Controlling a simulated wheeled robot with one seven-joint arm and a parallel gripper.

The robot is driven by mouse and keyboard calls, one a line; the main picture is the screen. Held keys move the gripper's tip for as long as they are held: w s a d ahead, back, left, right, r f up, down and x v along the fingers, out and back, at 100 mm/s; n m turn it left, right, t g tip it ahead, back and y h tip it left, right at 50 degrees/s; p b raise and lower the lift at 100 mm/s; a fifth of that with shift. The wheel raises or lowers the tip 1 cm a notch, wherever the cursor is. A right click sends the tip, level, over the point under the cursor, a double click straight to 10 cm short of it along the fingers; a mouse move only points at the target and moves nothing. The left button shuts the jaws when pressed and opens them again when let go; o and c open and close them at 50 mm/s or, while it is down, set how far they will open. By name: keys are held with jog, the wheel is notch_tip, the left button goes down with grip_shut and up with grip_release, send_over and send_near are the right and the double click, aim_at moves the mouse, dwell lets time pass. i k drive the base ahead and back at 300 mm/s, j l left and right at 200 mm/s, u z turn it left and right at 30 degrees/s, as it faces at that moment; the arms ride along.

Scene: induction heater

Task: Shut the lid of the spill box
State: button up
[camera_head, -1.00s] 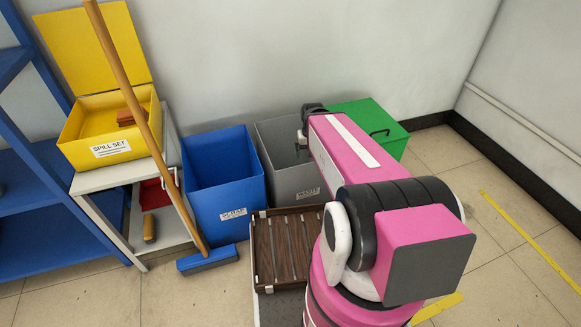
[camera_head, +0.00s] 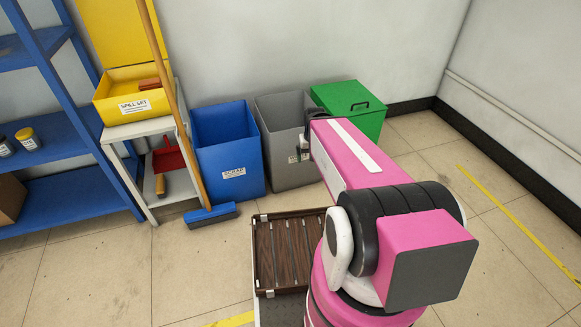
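The yellow spill box (camera_head: 134,106), labelled SPILL SET, stands on a small grey-white table at the upper left. Its yellow lid (camera_head: 112,30) is open and stands upright against the wall behind it, its top cut off by the picture edge. A reddish-brown block shows inside the box. A broom handle passes in front of the right side of the box and lid. My pink arm is at the right, well apart from the box. My gripper's fingers are hidden behind the arm, so their state does not show.
A blue SCRAP bin (camera_head: 229,158), a grey bin (camera_head: 283,112) and a green lidded box (camera_head: 351,103) stand along the wall. The broom (camera_head: 175,102) leans before the table (camera_head: 128,131). A blue shelf (camera_head: 75,190) is at the left. The floor at lower left is clear.

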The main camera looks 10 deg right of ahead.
aim_at(115, 28)
jog(key=u, duration=1.25)
jog(key=i+j, duration=0.15)
jog(key=j, duration=0.25)
jog(key=i+j+z, duration=0.1)
jog(key=j, duration=0.25)
jog(key=i+j, duration=0.1)
jog(key=j, duration=0.3)
jog(key=i+j+z, duration=0.15)
jog(key=j, duration=0.2)
